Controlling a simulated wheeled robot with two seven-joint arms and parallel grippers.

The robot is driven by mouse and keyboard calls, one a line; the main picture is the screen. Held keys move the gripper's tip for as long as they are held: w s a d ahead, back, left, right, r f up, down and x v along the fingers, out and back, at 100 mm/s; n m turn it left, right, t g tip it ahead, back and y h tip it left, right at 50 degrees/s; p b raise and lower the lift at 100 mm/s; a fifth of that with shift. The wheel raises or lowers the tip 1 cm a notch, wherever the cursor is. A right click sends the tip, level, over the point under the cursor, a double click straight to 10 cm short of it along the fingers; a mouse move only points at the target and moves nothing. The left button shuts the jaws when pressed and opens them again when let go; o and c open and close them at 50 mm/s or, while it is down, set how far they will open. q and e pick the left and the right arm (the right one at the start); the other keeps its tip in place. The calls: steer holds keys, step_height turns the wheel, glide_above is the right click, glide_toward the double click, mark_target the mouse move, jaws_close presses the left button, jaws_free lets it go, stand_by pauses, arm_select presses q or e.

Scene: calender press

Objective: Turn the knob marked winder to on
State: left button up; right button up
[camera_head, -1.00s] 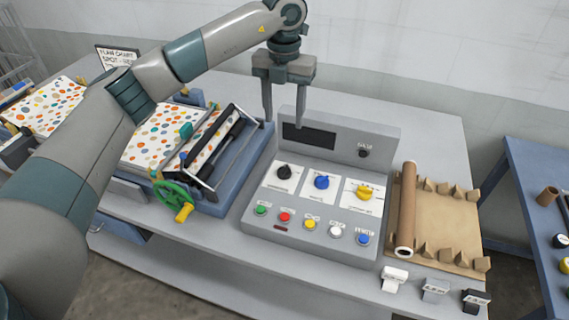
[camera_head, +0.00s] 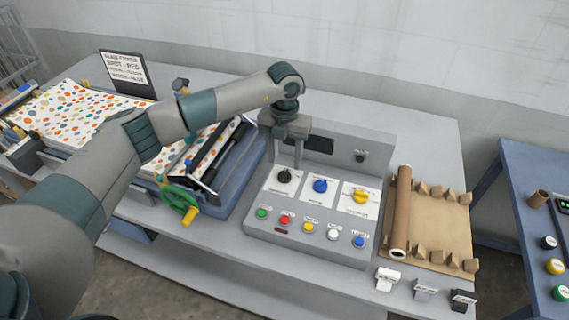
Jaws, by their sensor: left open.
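The control box (camera_head: 262,222) carries a black knob (camera_head: 284,176), a blue knob (camera_head: 320,186) and a yellow knob (camera_head: 360,196) on white plates. Their labels are too small to read, so I cannot tell which is marked winder. A small dark knob (camera_head: 360,156) sits on the upright back panel. My left gripper (camera_head: 285,163) points down with its fingers apart, open and empty. Its fingertips appear just above and behind the black knob; whether they touch it I cannot tell. My right gripper is not in view.
Several coloured buttons (camera_head: 308,228) line the box's front. The roller press with a green handwheel (camera_head: 178,198) stands close on the left. A brown roll (camera_head: 400,215) lies on a board at right. A sign (camera_head: 126,72) stands behind the press.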

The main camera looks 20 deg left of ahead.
mark_target(285, 172)
arm_select(q)
steer(key=shift+f+p, duration=0.85)
steer(key=shift+f, duration=1.75)
steer(key=c, duration=1)
